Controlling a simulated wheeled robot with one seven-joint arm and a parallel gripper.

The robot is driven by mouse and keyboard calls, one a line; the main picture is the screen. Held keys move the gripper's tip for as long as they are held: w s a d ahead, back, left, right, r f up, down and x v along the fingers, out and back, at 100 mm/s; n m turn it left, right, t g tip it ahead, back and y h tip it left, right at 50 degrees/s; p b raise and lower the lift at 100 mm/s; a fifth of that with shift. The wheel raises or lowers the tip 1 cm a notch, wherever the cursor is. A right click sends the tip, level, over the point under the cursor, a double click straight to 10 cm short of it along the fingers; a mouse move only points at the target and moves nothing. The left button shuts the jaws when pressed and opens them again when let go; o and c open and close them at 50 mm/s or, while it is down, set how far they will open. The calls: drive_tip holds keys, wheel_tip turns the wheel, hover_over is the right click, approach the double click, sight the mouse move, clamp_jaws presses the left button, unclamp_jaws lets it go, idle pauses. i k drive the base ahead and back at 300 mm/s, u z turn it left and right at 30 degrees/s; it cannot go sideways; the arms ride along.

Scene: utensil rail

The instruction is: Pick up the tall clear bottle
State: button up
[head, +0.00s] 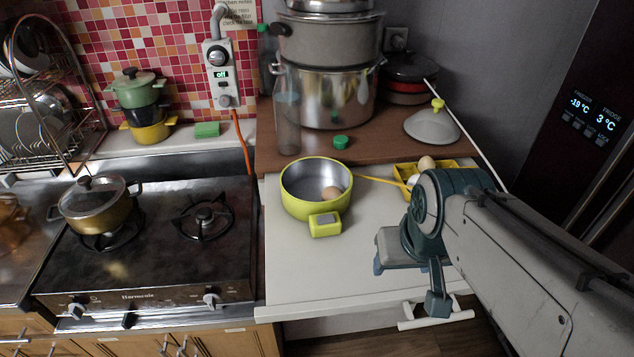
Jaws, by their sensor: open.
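The tall clear bottle (287,122) stands upright on the brown raised board, in front of the left side of a large steel pot. It is see-through, so its outline is faint against the pot. My gripper (408,283) is open and points down over the front right of the white counter. It is to the right of the bottle, nearer the camera and well apart from it. I see nothing between its fingers.
A yellow-green pan (310,212) holding an egg stands in front of the bottle. A green cap (341,142), stacked pots (325,95) and a grey lid (432,125) are on the board. A yellow egg tray (408,170) lies behind my wrist. The counter's front is clear.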

sight(285, 93)
drive_tip(key=z, duration=0.6)
drive_tip(key=k, duration=0.55)
drive_tip(key=z, duration=0.5)
drive_tip(key=k, duration=0.95)
drive_tip(key=u, duration=0.75)
drive_tip(key=i, duration=1.35)
